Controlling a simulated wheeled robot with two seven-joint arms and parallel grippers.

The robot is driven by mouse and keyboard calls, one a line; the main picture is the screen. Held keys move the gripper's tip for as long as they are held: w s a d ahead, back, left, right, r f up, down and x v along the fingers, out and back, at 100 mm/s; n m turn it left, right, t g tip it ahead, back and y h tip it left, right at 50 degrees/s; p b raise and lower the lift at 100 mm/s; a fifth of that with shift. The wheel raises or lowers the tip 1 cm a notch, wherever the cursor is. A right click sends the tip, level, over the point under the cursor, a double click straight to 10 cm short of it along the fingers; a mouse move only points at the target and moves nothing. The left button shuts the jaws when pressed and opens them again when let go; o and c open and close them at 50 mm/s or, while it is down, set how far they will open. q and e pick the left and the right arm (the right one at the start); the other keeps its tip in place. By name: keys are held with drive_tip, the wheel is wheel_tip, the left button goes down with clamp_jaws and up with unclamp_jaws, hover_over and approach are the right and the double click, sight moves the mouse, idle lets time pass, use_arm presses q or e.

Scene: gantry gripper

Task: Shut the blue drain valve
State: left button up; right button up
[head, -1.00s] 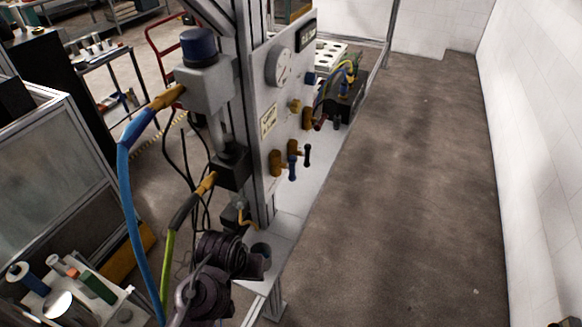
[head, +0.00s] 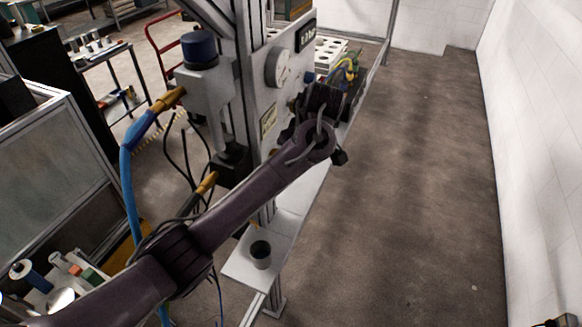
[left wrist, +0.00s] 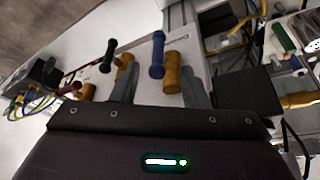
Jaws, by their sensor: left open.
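The blue drain valve's handle (left wrist: 158,52) shows in the left wrist view, a blue lever beside a brass body (left wrist: 172,72). A black-handled lever (left wrist: 108,56) with its own brass body is to its left. My left gripper (left wrist: 158,88) is open, its two grey fingers pointing toward the panel. The blue handle appears between the fingers' lines, and nothing is held. Whether a finger touches it cannot be told. In the head view my left gripper (head: 322,118) and forearm cover both lower valves. My right gripper is not clearly seen.
A grey cup (head: 261,254) stands on the ledge below. A blue hose (head: 128,190) hangs at left. The floor to the right is clear.

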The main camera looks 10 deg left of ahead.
use_arm(q)
drive_tip(key=p+x, duration=0.2)
drive_tip(key=x, duration=0.5)
drive_tip(key=shift+w+f, duration=0.1)
drive_tip(key=shift+f, duration=0.15)
clamp_jaws()
